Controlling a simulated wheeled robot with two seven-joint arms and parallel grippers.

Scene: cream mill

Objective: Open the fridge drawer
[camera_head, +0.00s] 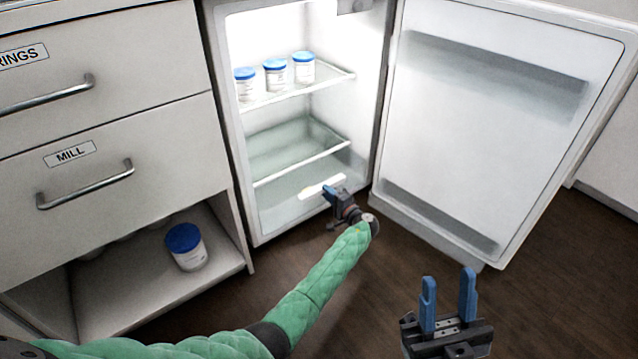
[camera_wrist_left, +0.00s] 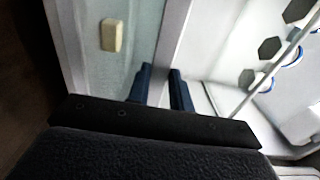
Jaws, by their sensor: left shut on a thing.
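The fridge (camera_head: 382,75) stands open, its door (camera_head: 490,130) swung out to the right. The clear fridge drawer (camera_head: 285,207) is at the bottom of the fridge, with a pale bar (camera_head: 312,190) at its front. My left gripper (camera_head: 329,192) is at that drawer front, by the pale bar. In the left wrist view its blue fingers (camera_wrist_left: 162,88) lie either side of a pale strip (camera_wrist_left: 178,35) and are shut on it. I cannot tell whether this is the rim or the handle. My right gripper (camera_head: 448,297) is open and empty, in front of the door.
Several blue-lidded jars, one here (camera_head: 275,74), stand on the fridge shelf (camera_head: 300,94). A larger jar (camera_head: 187,248) is in the open cabinet space below the MILL drawer (camera_head: 120,170). A small beige block (camera_wrist_left: 112,36) shows in the left wrist view. Dark floor lies in front.

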